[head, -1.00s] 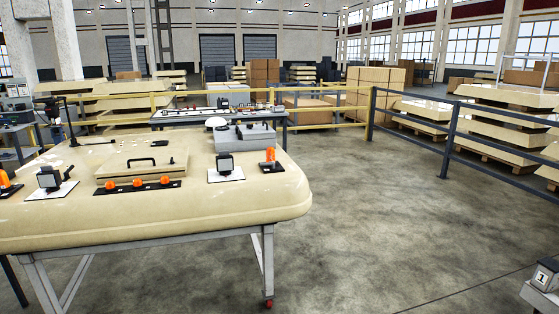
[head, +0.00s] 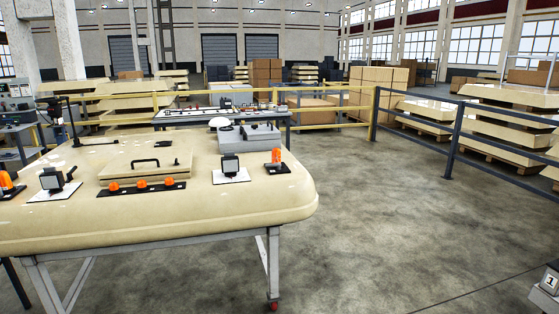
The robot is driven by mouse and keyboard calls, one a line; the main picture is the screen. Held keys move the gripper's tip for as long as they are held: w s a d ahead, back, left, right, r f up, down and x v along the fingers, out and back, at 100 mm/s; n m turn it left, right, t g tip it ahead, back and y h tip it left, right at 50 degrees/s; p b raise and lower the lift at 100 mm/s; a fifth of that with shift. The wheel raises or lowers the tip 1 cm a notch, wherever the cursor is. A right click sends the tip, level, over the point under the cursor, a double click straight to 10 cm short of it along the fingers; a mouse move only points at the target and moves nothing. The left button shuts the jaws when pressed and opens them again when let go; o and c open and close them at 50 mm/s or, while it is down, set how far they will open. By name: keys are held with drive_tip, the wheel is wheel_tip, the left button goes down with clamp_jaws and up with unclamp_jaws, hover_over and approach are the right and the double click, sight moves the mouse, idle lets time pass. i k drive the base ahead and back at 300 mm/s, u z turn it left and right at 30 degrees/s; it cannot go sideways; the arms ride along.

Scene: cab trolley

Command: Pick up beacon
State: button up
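In the head view an orange beacon (head: 276,157) stands upright on a small black base at the right end of the cream cab-roof panel (head: 240,207). A second orange beacon (head: 8,181) stands at the left edge of the picture, partly cut off. Three low orange lights (head: 141,184) sit in a row on a black strip near the panel's front. My gripper is not in view.
Two black square lamps (head: 230,166) (head: 52,180) on white plates, a hatch (head: 145,168) with a black handle and a grey box (head: 248,137) share the panel. A grey-legged trolley (head: 272,265) carries it. Open floor (head: 400,220) lies right, bounded by a dark railing (head: 452,143).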

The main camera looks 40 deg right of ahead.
sight(276, 155)
drive_tip(key=i, duration=0.95)
drive_tip(key=u, duration=0.05)
